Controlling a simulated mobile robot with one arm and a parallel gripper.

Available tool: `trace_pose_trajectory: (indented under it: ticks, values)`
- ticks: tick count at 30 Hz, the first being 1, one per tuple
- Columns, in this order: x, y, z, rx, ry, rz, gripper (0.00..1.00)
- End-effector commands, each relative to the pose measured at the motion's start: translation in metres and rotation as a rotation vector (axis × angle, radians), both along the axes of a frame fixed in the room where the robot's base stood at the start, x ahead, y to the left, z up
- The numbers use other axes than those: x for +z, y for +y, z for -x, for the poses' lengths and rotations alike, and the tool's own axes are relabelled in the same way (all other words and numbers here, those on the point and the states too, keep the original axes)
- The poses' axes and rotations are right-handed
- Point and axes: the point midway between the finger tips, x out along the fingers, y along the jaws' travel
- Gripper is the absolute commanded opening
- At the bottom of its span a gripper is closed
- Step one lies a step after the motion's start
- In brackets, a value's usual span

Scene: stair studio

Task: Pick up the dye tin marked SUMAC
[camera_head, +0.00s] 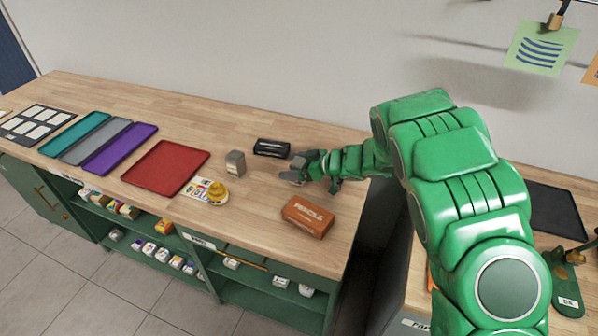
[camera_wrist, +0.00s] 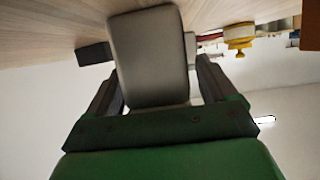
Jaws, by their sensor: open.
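A grey tin-like block (camera_wrist: 150,55) fills the middle of the wrist view, between the two fingers of my gripper (camera_wrist: 158,85). No marking can be read on its visible face. In the head view my gripper (camera_head: 297,168) is low over the bench, pointing left, and a grey shape (camera_head: 289,176) shows at its fingertips. My gripper is open around the block; whether a finger touches it I cannot tell. Another grey tin (camera_head: 235,162) stands upright on the bench to the left, its label too small to read. SUMAC is not legible anywhere.
A black box (camera_head: 272,147) lies just behind my gripper, and an orange PENCILS box (camera_head: 308,216) in front. A yellow object (camera_head: 217,190) sits on a printed card. Red (camera_head: 166,168), purple (camera_head: 120,150), grey and teal trays lie further left. The wall is behind.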

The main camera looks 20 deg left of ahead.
Motion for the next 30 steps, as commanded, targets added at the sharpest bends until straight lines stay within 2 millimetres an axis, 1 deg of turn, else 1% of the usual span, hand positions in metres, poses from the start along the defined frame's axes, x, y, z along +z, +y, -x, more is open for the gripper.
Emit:
trace_pose_trajectory:
  ticks: [1, 2, 13, 14, 23, 26, 30]
  values:
    - [0.000, 0.000, 0.000, 0.000, 0.000, 0.000, 0.85]
    - [0.000, 0.000, 0.000, 0.000, 0.000, 0.000, 0.82]
    - [0.000, 0.000, 0.000, 0.000, 0.000, 0.000, 0.25]
    - [0.000, 0.000, 0.000, 0.000, 0.000, 0.000, 0.24]
    - [0.003, 0.000, 0.000, -0.001, -0.001, 0.000, 0.23]
    - [0.009, -0.001, -0.001, -0.001, -0.001, 0.000, 0.23]
    - [0.025, -0.001, -0.001, 0.000, -0.005, 0.001, 0.23]
